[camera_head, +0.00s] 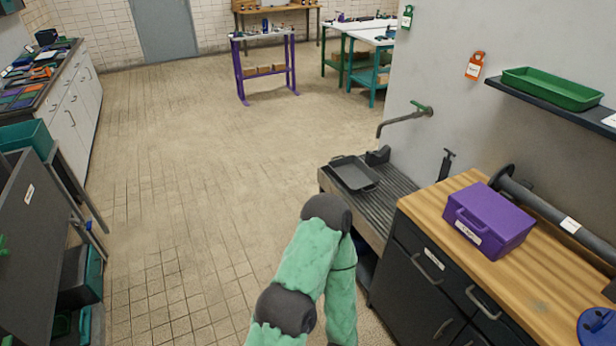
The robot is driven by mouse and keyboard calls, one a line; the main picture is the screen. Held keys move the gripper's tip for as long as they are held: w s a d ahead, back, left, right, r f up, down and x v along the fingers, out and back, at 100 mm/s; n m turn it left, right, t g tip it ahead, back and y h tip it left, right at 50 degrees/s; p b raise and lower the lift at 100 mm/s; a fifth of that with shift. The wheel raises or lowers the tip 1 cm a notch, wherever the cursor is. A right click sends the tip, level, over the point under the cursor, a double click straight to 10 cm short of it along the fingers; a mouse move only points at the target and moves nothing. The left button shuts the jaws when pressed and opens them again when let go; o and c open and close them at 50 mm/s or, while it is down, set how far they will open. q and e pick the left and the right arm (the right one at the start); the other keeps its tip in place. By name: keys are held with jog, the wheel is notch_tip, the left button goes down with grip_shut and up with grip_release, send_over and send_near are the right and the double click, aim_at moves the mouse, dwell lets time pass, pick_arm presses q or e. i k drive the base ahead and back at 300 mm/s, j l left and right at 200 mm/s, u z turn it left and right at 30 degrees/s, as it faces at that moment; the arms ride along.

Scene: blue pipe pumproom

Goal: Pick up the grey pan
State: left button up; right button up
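The grey pan (354,174) is a shallow, dark, rectangular tray-like pan. It lies on the ribbed metal drainer (393,203) of the sink, against the wall right of centre. A mint-green padded arm of mine with dark joints rises from the bottom centre, and its bent elbow is in front of and below the pan. No gripper of mine shows in this view, and the pan is not held by anything visible.
A purple box (489,220) and a dark flanged pipe (550,212) are on the wooden counter (455,195) at right. A tap (405,117) juts out above the sink. A green tray (551,89) sits on the wall shelf. The tiled floor (200,170) at centre left is clear.

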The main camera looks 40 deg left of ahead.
aim_at(356, 177)
jog(key=u, duration=1.1)
jog(key=z, duration=0.2)
jog(key=i+j+z, duration=0.8)
jog(key=j, duration=0.2)
jog(key=i+j, duration=0.15)
jog(key=j, duration=0.25)
jog(key=i+j, duration=0.2)
jog(key=j, duration=0.2)
jog(key=i+j+z, duration=0.1)
jog(key=j, duration=0.35)
jog(key=i+j, duration=0.2)
jog(key=j, duration=0.2)
jog(key=i+j, duration=0.15)
jog(key=j, duration=0.25)
jog(key=i+j+z, duration=0.1)
jog(key=j, duration=0.35)
jog(key=i+j, duration=0.15)
jog(key=j, duration=0.25)
jog(key=i+j, duration=0.15)
jog(key=j, duration=0.3)
